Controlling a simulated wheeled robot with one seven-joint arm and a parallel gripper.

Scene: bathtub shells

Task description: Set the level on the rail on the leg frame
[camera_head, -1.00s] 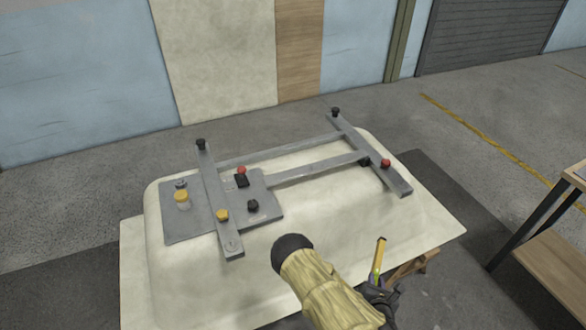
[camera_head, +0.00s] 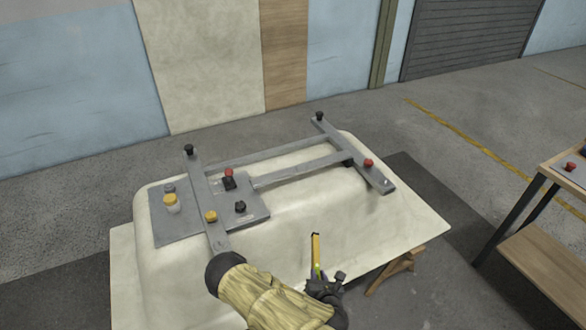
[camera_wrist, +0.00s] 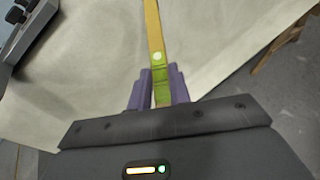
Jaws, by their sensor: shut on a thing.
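The level is a slim yellow bar (camera_head: 316,246) with a green part, seen also in the wrist view (camera_wrist: 153,35). My gripper (camera_head: 318,272) is shut on its lower end, and the level points up from the jaws. In the wrist view the purple fingers (camera_wrist: 158,88) clasp it from both sides. The grey leg frame (camera_head: 372,175) lies on the upturned cream tub shell (camera_head: 350,215). Its long rail (camera_head: 295,172) runs between two crossbars. The level is apart from the frame, in front of it. My arm hides the near end of the left crossbar.
A grey plate (camera_head: 175,232) with yellow, red and black knobs sits at the frame's left. Black knobs (camera_head: 319,116) stand up at the crossbars' far ends. A wooden trestle (camera_head: 395,268) shows under the tub. A shelf table (camera_head: 545,255) stands at right.

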